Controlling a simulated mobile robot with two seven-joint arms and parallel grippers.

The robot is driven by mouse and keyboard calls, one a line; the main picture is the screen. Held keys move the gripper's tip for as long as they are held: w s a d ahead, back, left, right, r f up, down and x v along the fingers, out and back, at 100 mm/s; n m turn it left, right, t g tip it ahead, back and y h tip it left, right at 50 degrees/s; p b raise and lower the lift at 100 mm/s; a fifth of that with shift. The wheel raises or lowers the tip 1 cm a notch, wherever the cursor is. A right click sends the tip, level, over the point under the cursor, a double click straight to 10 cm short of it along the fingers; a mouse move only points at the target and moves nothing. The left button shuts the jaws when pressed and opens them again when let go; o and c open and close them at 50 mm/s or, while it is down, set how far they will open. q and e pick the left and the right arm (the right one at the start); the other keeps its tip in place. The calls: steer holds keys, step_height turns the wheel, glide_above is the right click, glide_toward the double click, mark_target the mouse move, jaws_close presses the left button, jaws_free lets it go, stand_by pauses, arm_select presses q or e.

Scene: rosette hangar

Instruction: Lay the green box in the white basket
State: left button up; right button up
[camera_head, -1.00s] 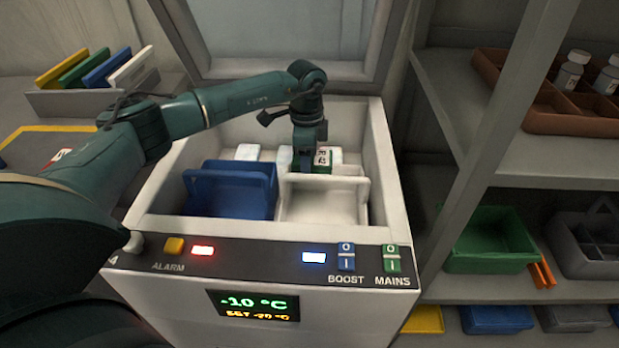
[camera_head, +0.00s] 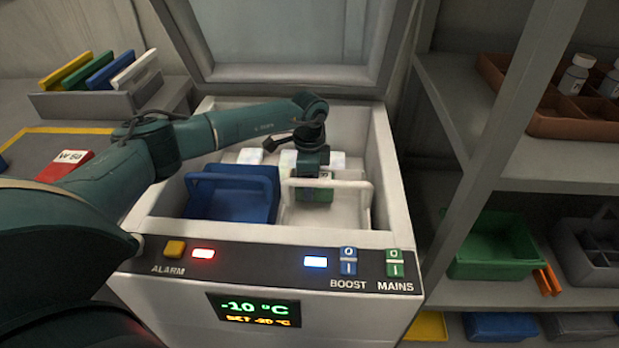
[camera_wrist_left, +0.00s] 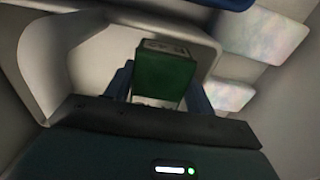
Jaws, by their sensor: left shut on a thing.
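The green box (camera_head: 318,193) is held in my left gripper (camera_head: 314,178) over or within the white basket (camera_head: 348,214), near its handle. The basket stands in the open chest freezer, right of the blue basket. In the left wrist view the green box (camera_wrist_left: 163,76) sits between the fingers, with the pale rim of the white basket (camera_wrist_left: 205,45) around it. I cannot tell whether the box touches the basket floor. My right gripper is out of view.
The blue basket (camera_head: 232,203) stands close on the left. Frosty white packs (camera_head: 333,160) lie behind the baskets. The freezer walls (camera_head: 383,165) surround them, and the raised lid (camera_head: 285,76) stands behind. A shelf unit with trays is at the right.

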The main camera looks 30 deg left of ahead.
arm_select(q)
steer(key=o, duration=0.9)
steer(key=shift+f, duration=0.1)
steer(key=shift+c, duration=0.2)
steer(key=shift+r, duration=0.55)
step_height(320, 180, up, 12)
steer(key=p, duration=0.1)
steer(key=shift+p, duration=0.3)
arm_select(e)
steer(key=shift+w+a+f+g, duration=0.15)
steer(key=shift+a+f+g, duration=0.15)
arm_select(q)
steer(key=shift+r, duration=0.1)
